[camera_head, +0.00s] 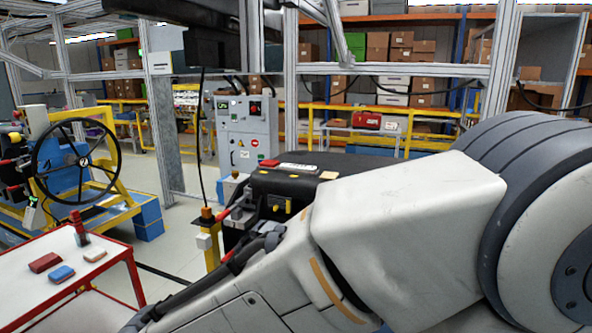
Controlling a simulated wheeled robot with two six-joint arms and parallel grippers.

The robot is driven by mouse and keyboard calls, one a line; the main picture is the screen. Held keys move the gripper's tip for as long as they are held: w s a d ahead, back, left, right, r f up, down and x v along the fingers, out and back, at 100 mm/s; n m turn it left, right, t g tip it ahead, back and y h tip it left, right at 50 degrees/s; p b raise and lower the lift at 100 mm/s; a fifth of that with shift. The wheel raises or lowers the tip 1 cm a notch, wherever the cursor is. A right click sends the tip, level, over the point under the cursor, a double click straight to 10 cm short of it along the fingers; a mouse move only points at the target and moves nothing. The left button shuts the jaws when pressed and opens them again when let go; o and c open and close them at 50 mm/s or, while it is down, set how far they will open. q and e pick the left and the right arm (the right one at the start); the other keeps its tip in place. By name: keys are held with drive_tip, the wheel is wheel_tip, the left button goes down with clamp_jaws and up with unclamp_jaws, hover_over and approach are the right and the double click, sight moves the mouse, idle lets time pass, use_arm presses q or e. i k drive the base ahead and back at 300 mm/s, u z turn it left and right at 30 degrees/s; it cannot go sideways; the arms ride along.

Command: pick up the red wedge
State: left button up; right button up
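A small red block (45,262), the likely red wedge, lies flat on the white top of the red-edged table (28,285) at the lower left. It is too small to make out a wedge shape. A blue block (61,274) lies just in front of it, and a tan block (95,254) lies to its right. A dark red upright piece (79,226) stands behind them. Neither of my grippers is in view, so I cannot see what they hold.
A large pale grey body fills the right foreground; I cannot tell whether it is mine. A black steering wheel (75,160) on a yellow frame stands behind the table. A grey control cabinet (247,133) stands farther back. Some floor (180,235) between is clear.

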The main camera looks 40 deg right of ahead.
sight(76, 217)
drive_tip(key=z, duration=0.1)
drive_tip(key=i, duration=2.85)
drive_tip(key=u, duration=0.25)
